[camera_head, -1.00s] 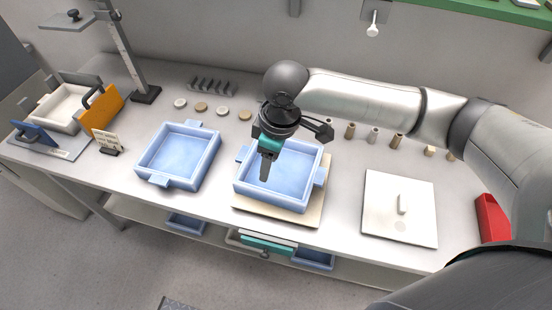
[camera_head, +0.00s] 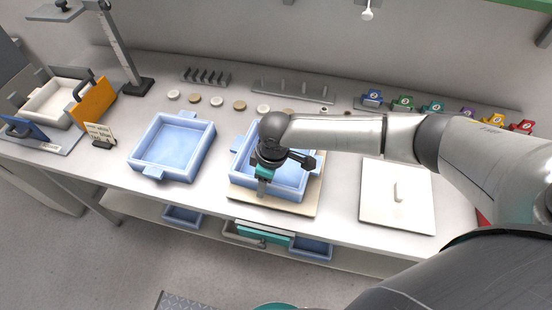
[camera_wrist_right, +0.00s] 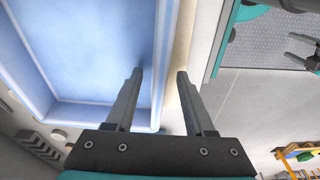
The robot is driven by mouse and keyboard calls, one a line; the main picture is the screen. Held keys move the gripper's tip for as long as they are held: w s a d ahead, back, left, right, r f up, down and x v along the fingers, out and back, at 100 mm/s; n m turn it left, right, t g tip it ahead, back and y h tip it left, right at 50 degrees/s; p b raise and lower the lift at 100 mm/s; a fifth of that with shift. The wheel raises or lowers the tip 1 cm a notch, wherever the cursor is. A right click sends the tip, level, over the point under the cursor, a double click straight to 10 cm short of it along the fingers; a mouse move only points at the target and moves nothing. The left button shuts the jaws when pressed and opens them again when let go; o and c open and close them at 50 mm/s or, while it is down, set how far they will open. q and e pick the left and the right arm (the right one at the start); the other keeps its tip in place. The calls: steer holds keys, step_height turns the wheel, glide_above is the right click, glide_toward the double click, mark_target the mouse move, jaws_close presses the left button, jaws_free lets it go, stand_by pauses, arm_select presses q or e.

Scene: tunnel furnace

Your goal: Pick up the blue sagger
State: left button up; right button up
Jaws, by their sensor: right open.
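One blue sagger (camera_head: 240,160), a square open tray with side tabs, sits on a beige board (camera_head: 300,208) in mid-table. A second blue sagger (camera_head: 207,150) stands to its left on the bare table. My right gripper (camera_head: 262,188) is at the front wall of the board's sagger and partly hides it. In the right wrist view, my right gripper (camera_wrist_right: 159,78) is open. One finger is over the sagger's inside and the other is outside, with the sagger's wall (camera_wrist_right: 166,60) between them. Dark finger-like parts (camera_wrist_right: 302,48) at the right edge may be my left gripper.
A white lid-like plate (camera_head: 385,205) with a handle lies to the right. Small discs (camera_head: 217,101) and a slotted rack (camera_head: 205,78) are behind. More blue trays (camera_head: 311,247) are on the lower shelf.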

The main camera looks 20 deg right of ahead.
steer(key=shift+f, duration=0.15)
jaws_close()
stand_by(0.4)
stand_by(0.9)
steer(key=shift+w, duration=0.1)
